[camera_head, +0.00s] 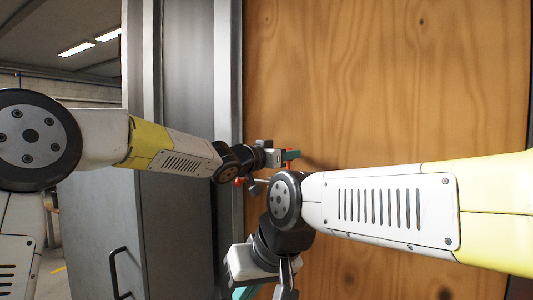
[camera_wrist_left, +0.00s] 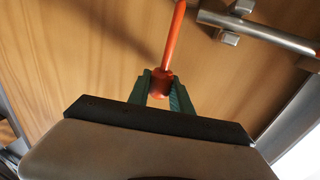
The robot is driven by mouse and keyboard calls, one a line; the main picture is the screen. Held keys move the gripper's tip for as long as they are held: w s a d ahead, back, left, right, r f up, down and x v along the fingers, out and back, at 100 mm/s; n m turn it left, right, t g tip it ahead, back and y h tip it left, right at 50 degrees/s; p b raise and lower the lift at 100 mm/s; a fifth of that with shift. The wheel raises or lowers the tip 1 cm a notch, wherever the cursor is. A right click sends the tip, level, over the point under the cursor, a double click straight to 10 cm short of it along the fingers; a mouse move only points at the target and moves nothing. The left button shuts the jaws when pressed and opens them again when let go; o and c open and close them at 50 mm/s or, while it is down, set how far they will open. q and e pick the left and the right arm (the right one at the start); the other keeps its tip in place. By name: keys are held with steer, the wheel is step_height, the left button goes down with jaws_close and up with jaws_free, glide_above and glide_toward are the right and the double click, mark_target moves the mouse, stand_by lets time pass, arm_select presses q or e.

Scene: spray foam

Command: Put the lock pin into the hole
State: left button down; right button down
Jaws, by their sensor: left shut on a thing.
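The lock pin is an orange-red rod with a thicker round head (camera_wrist_left: 162,84) in the left wrist view. My left gripper (camera_wrist_left: 160,92) has its green fingers shut on that head, and the shaft points up and away from the fingers. In the head view my left gripper (camera_head: 291,155) is in front of the wooden panel, and the pin is hard to make out there. A metal bar with brackets (camera_wrist_left: 260,33) lies at the upper right of the wrist view, apart from the pin. I cannot make out the hole. My right gripper (camera_head: 262,290) is low and partly cut off.
A tall wooden panel (camera_head: 390,80) fills the right, beside a grey metal frame (camera_head: 228,80). A grey door with a black handle (camera_head: 118,270) is at the left. My right arm crosses the panel just below the left gripper, leaving little room between them.

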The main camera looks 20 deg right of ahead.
mark_target(288, 170)
arm_select(q)
steer(key=shift+f, duration=2.3)
steer(key=c, duration=1.1)
jaws_free()
steer(key=v, duration=0.8)
steer(key=shift+d, duration=0.1)
